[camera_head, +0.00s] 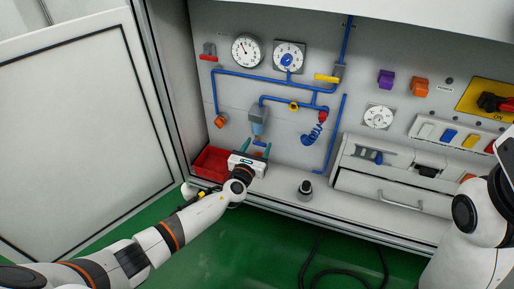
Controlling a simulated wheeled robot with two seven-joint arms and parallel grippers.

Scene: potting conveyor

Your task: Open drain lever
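My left arm reaches in from the lower left, and its gripper (254,148) points at the panel just below a grey filter unit (258,122). Its two teal fingers stand apart. A small blue lever-like part (259,143) shows between the fingertips under the unit; I see no clear contact with it. A yellow lever (327,78) sits on the blue pipe higher up, and a small red lever (208,58) is at the upper left. No label tells which one is the drain lever. My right arm is at the right edge; its gripper is not visible.
A red bin (211,163) stands left of my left gripper. A dark-topped cylinder (305,189) stands on the shelf to the right. A drawer with a handle (390,201) and a switch row lie farther right.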

